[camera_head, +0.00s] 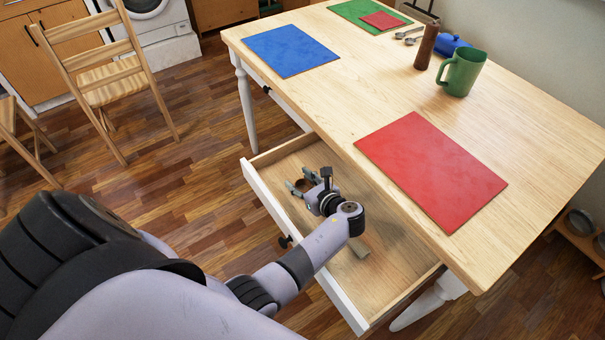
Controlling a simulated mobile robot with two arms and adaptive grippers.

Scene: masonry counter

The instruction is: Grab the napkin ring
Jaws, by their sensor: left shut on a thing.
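My left gripper (300,181) reaches down into the open drawer (395,284) of the wooden table. Its fingers are shut on a small brown ring-shaped thing, the napkin ring (303,186), near the drawer's far left part. The ring is small and partly hidden by the fingers and wrist, so its contact with the drawer floor cannot be told. My right gripper is not in view.
On the table (375,99) are a red mat (430,168), a blue mat (290,50), a green mug (461,73) and a brown cylinder (427,46). A wooden chair (108,82) stands at left.

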